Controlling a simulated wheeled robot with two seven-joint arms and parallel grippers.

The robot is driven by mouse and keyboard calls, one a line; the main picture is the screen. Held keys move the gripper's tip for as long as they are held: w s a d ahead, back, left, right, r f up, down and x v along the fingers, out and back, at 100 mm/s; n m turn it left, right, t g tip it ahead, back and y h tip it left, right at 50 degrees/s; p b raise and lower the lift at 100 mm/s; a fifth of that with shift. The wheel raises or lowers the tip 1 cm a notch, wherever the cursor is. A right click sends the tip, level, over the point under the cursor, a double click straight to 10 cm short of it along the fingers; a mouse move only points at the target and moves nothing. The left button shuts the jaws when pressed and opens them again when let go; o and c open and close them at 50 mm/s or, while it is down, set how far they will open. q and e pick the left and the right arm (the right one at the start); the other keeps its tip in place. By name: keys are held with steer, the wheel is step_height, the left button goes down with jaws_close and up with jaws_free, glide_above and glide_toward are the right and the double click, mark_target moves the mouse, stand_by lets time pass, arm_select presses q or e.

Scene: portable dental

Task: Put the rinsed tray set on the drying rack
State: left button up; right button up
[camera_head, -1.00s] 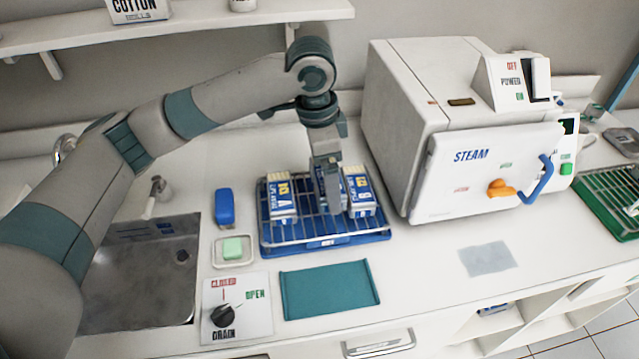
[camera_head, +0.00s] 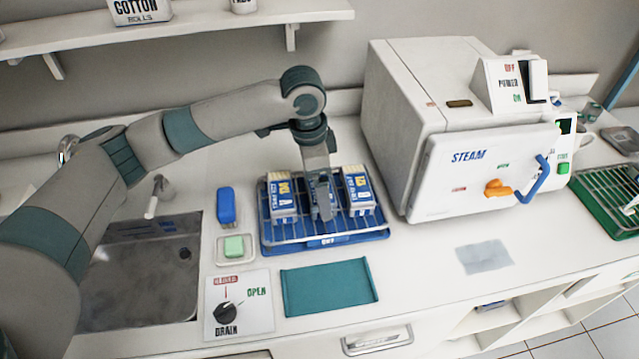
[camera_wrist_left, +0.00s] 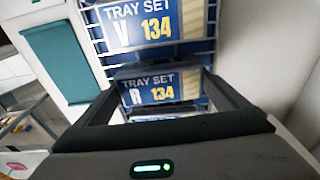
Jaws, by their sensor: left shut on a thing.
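The blue drying rack (camera_head: 325,241) with its wire frame stands on the counter between the sink and the steam sterilizer. My left gripper (camera_head: 322,188) is over the rack's middle, shut on a blue-and-white tray set (camera_head: 323,208). The held set is between two others in the rack, a left one (camera_head: 283,197) and a right one (camera_head: 358,191). In the left wrist view, the set between my fingers (camera_wrist_left: 160,92) reads "TRAY SET R 134", and another above it (camera_wrist_left: 150,28) reads "TRAY SET V 134". The held set's bottom contact is hidden. My right gripper is not in view.
The metal sink (camera_head: 140,275) is at left, with a blue object (camera_head: 226,206) and green soap (camera_head: 234,246) beside the rack. A teal mat (camera_head: 329,287) lies in front. The white sterilizer (camera_head: 410,130) stands close at right. A green rack (camera_head: 610,205) is at far right.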

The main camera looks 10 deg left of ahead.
arm_select(q)
steer(key=shift+f, duration=0.15)
steer(key=o, duration=1)
steer(key=shift+f, duration=0.15)
steer(key=shift+o, duration=0.2)
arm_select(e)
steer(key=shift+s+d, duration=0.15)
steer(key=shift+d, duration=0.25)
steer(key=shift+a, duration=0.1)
arm_select(q)
steer(key=shift+r, duration=0.65)
steer(key=r, duration=0.3)
steer(key=r+b, duration=0.1)
steer(key=r, duration=0.2)
steer(key=a+r+b, duration=0.1)
steer(key=r, duration=0.2)
steer(key=shift+s+r, duration=0.1)
steer(key=shift+s, duration=0.1)
steer(key=shift+a+r+b, duration=0.15)
steer(key=shift+r+b, duration=0.15)
steer(key=shift+r, duration=0.55)
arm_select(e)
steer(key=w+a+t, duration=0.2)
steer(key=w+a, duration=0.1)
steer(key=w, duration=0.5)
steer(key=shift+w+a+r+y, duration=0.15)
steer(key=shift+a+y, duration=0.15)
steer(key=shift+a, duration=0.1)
